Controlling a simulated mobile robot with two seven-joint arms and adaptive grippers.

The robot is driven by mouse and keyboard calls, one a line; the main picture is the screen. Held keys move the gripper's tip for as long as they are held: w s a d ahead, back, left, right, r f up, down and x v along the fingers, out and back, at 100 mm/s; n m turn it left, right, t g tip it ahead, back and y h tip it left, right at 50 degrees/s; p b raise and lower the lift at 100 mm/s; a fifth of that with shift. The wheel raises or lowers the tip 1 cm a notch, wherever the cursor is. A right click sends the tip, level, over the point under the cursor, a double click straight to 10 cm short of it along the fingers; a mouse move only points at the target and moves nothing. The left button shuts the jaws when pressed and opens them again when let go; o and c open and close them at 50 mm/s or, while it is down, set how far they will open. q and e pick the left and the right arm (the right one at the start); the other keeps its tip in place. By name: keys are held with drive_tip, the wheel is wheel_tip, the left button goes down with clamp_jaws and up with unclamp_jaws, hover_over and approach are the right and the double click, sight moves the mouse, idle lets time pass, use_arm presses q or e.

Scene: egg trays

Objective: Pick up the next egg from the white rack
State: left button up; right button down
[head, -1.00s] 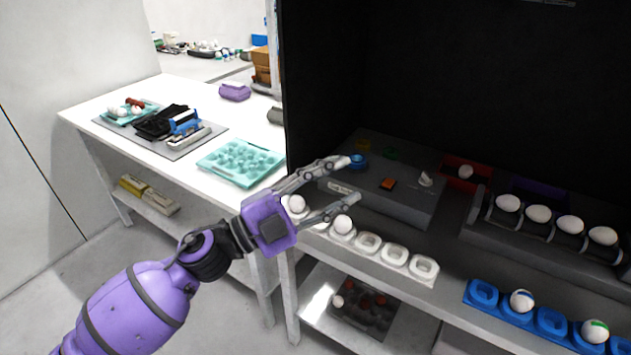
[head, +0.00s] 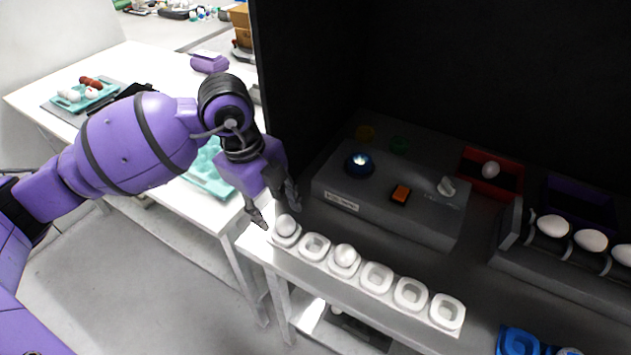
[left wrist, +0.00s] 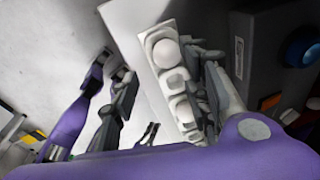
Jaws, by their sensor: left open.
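The white rack (head: 330,268) runs along the front of the bench as a row of cups. A white egg (head: 286,227) sits in its leftmost cup, and another egg (head: 346,256) sits in the third cup. The other cups look empty. My left gripper (head: 276,213) is open and points down at the rack's left end, its fingers spread close above and beside the leftmost egg. In the left wrist view that egg (left wrist: 166,53) lies between the spread fingers, nearer the right one; contact cannot be told.
A grey control box (head: 390,205) with a lit blue button (head: 360,164) stands just behind the rack. A roller stand with white eggs (head: 590,240), a red bin (head: 505,178) and a blue rack (head: 515,342) are at the right. A white table is at the left.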

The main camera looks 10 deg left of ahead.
sight(280, 223)
use_arm(q)
drive_tip(key=f, duration=0.2)
drive_tip(key=shift+w+f, duration=0.35)
drive_tip(key=shift+w, duration=0.05)
drive_tip(key=f, duration=0.3)
drive_tip(key=shift+d+f, duration=0.2)
drive_tip(key=shift+d, duration=0.2)
drive_tip(key=shift+f, duration=0.4)
drive_tip(key=c, duration=0.6)
use_arm(e)
drive_tip(key=shift+w+a+f, duration=0.1)
drive_tip(key=shift+w+a, duration=0.1)
drive_tip(key=shift+w, duration=0.1)
